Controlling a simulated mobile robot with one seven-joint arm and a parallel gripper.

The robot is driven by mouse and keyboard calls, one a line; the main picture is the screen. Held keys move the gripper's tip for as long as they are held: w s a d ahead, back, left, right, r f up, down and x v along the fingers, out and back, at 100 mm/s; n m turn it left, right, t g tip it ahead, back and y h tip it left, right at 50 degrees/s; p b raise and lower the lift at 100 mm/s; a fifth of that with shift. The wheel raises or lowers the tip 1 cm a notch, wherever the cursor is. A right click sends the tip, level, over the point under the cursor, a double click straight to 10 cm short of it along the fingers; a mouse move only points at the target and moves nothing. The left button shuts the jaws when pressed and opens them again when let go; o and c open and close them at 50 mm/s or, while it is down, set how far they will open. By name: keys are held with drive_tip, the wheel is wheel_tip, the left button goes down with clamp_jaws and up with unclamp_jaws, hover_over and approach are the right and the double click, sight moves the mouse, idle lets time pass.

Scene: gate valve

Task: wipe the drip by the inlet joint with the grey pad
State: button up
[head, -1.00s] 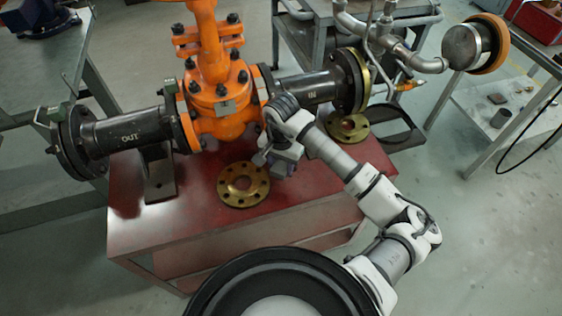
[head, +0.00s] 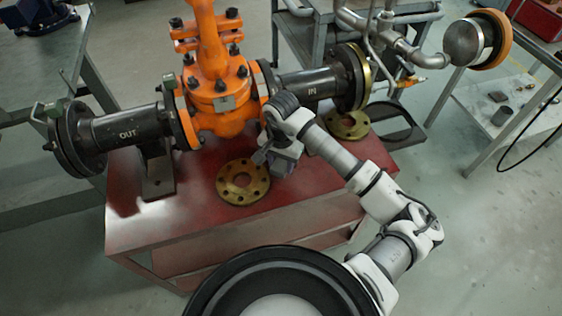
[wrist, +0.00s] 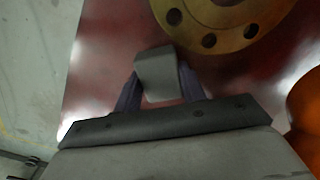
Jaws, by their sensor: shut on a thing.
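The grey pad (wrist: 157,74) is a small block between the two dark fingers of my gripper (wrist: 161,84) in the wrist view. The gripper is shut on it, above the red bench top. In the head view my gripper (head: 268,157) points down beside the orange valve (head: 221,104), right of a brass flange ring. The inlet pipe (head: 305,86), marked IN, runs right from the valve. The inlet joint (head: 264,80) is partly hidden behind my wrist. I cannot make out the drip in either view.
The brass flange ring (head: 243,182) lies flat on the red bench (head: 190,215), close to the pad. A dark tray (head: 398,128) is at the right. The bench's front left is clear.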

sight(306, 165)
drive_tip(key=shift+f+b, duration=0.6)
drive_tip(key=shift+b, duration=0.05)
drive_tip(key=shift+w+d+f+b, duration=0.1)
drive_tip(key=shift+w+d+b, duration=0.05)
drive_tip(key=shift+d+b, duration=0.3)
drive_tip(key=shift+w+d+r+b, duration=0.1)
drive_tip(key=shift+w+d+b, duration=0.15)
drive_tip(key=shift+d+b, duration=0.35)
drive_tip(key=shift+w+d+r+b, duration=0.1)
drive_tip(key=shift+w+d+b, duration=0.2)
drive_tip(key=shift+d, duration=0.45)
drive_tip(key=shift+w+d+f+b, duration=0.15)
drive_tip(key=shift+d+b, duration=0.4)
drive_tip(key=shift+w+d+f+b, duration=0.1)
drive_tip(key=shift+d+b, duration=0.45)
drive_tip(key=shift+w+d+r+b, duration=0.1)
drive_tip(key=shift+w+d+b, duration=0.1)
drive_tip(key=shift+d+b, duration=0.35)
drive_tip(key=shift+d, duration=0.15)
drive_tip(key=shift+b, duration=0.35)
